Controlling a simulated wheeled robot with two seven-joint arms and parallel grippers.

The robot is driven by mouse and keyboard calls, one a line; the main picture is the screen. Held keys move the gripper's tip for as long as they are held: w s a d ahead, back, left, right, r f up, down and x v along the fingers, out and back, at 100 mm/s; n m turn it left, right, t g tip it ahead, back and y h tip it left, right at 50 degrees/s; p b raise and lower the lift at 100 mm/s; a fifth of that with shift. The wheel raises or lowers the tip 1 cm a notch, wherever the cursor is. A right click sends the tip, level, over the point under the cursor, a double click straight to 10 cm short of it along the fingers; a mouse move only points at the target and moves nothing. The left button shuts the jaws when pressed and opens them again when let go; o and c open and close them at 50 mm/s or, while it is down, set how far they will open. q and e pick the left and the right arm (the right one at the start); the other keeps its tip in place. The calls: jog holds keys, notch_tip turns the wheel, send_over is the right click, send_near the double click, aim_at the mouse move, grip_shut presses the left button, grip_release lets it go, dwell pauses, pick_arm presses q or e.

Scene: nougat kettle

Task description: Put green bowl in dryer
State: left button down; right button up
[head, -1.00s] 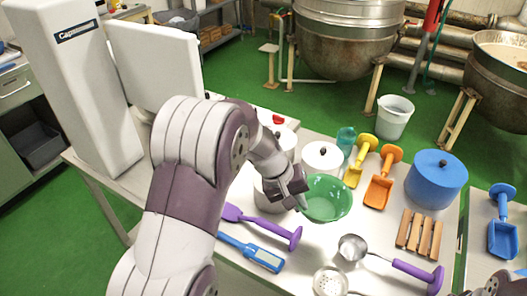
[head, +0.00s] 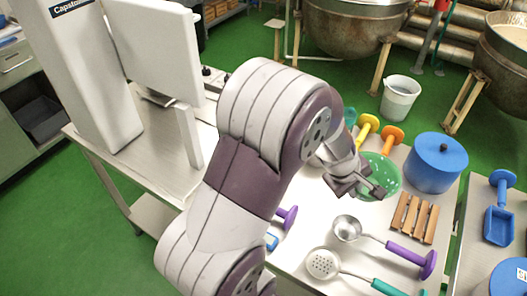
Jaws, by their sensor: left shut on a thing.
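The green bowl (head: 388,174) is at the right of the table in the head view, partly hidden behind my left gripper. My left gripper (head: 374,192) is shut on the near rim of the bowl. The bowl looks roughly upright and overlaps the handled scoops; its height above the table is hard to tell. A tall white machine (head: 75,75) marked "Capsto..." stands at the left, with a white panel (head: 155,50) standing out beside it. I cannot tell whether this is the dryer. My right gripper is not in view.
A blue lidded pot (head: 436,163) and a wooden rack (head: 413,218) stand close to the bowl. A ladle (head: 348,228) and a skimmer (head: 323,263) lie in front. My left arm covers the table's middle. Bare table (head: 150,160) shows at the left.

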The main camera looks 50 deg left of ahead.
pick_arm(q)
jog(key=a+f, duration=0.2)
jog(key=a, duration=0.1)
jog(key=a+f+b, duration=0.1)
jog(key=a+f, duration=0.1)
jog(key=a, duration=0.2)
jog(key=a+f+b, duration=0.1)
jog(key=a+f, duration=0.1)
jog(key=a, duration=0.2)
jog(key=shift+s+f, duration=0.15)
jog(key=shift+f, duration=0.2)
jog(key=shift+a+f, duration=0.15)
jog(key=shift+f, duration=0.1)
notch_tip(320, 180, down, 3)
jog(key=shift+b, duration=0.45)
jog(key=shift+f, duration=0.4)
jog(key=shift+f, duration=0.15)
jog(key=c, duration=1.2)
grip_release()
jog(key=shift+c, duration=0.2)
